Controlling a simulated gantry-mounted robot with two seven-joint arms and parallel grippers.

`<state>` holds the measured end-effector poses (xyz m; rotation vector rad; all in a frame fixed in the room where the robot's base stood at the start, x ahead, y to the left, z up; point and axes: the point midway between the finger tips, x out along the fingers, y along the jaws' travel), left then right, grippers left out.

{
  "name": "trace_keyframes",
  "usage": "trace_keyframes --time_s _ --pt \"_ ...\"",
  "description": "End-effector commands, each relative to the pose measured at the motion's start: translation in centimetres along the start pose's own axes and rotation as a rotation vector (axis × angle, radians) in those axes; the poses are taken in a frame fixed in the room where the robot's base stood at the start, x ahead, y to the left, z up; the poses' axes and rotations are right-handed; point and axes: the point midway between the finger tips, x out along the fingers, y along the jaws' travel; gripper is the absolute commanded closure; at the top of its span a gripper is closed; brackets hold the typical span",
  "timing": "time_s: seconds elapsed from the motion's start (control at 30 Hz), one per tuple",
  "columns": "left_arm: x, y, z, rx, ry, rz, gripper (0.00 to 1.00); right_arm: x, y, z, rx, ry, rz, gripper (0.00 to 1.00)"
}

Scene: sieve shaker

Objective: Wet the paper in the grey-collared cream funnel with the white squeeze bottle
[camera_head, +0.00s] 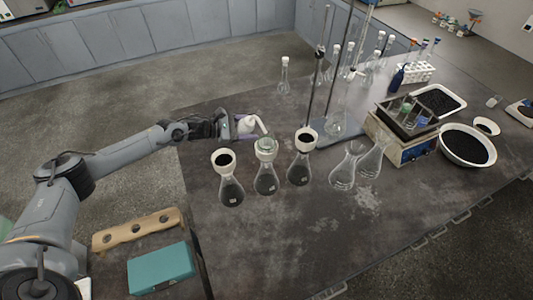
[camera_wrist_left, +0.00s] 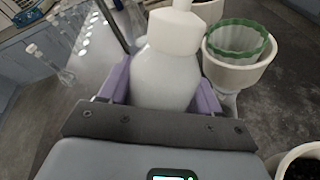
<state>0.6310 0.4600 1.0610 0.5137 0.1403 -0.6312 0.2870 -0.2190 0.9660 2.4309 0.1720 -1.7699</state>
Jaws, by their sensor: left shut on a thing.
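My left gripper (camera_head: 240,128) is shut on the white squeeze bottle (camera_head: 246,125). In the left wrist view the bottle (camera_wrist_left: 165,75) is between its purple fingers, white cap upward. In the head view its spout bends right and down, its tip close to the middle cream funnel (camera_head: 266,153); no stream of water shows. In the left wrist view this funnel (camera_wrist_left: 229,76) holds a pleated, green-rimmed paper (camera_wrist_left: 240,42). Two more cream funnels with dark insides sit on flasks to its left (camera_head: 223,166) and right (camera_head: 302,147). I cannot tell which collar is grey. My right gripper is not in view.
Two clear flasks (camera_head: 343,175) stand right of the funnels. Behind are a stand with a tall rod (camera_head: 313,85), several small flasks and a heating bath (camera_head: 400,140). White bowls of black grains stand far right. The table's front middle is clear.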

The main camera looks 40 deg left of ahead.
Motion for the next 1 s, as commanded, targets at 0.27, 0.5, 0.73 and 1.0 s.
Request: trace_keyframes --time_s 0.27,0.5,0.73,1.0 --pt "-0.4 0.6 1.3 0.002 -0.001 0.001 0.44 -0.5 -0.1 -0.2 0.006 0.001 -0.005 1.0" --pt "-0.4 0.6 1.2 0.001 -0.001 0.001 0.44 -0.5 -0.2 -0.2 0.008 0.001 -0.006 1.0" --pt "-0.3 0.5 1.1 -0.078 -0.053 0.0 0.44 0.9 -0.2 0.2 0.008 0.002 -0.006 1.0" --pt "-0.6 0.9 2.0 -0.316 -0.207 -0.001 0.44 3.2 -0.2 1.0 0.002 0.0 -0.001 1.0"
